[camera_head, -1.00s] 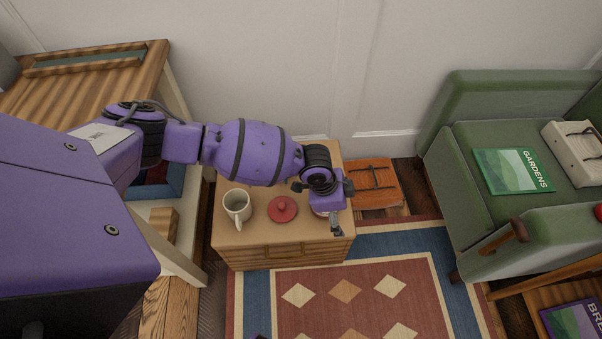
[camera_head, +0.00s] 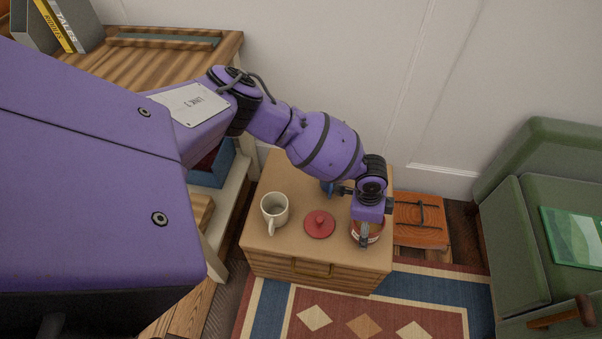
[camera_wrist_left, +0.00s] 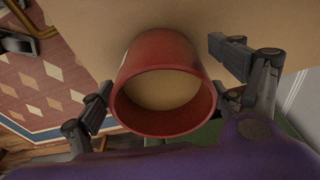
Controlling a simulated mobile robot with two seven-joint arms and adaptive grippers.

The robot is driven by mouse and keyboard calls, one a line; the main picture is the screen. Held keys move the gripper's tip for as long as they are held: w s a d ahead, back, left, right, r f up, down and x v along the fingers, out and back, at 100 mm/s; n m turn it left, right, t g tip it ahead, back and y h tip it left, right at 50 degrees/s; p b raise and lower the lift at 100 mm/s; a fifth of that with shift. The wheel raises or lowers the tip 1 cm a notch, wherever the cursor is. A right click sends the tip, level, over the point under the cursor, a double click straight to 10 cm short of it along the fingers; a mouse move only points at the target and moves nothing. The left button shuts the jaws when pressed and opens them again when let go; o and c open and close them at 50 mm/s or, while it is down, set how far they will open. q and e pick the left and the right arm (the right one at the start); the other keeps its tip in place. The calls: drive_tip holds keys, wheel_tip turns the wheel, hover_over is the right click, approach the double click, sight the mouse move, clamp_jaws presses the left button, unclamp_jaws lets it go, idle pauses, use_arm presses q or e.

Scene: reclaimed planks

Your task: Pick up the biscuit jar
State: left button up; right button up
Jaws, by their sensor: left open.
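The biscuit jar (camera_head: 367,234) is a red, round jar on the right part of the small wooden cabinet's top, partly hidden by my left gripper (camera_head: 362,222). In the left wrist view the jar (camera_wrist_left: 146,118) is open-topped, with a pale tan inside. My left gripper's fingers (camera_wrist_left: 160,72) are open and spread to either side of the jar. I cannot tell whether either finger touches it. A red lid with a knob (camera_head: 320,224) lies on the cabinet top, left of the jar. My right gripper is in neither view.
A white mug (camera_head: 274,209) stands left of the lid on the cabinet (camera_head: 262,246). A small blue thing (camera_head: 327,188) is behind the lid. An orange-brown strapped item (camera_head: 420,222) lies right of the cabinet. A green armchair (camera_head: 510,215) is farther right.

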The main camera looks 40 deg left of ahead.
use_arm(q)
drive_tip(key=shift+w+r, duration=0.15)
drive_tip(key=c, duration=1.7)
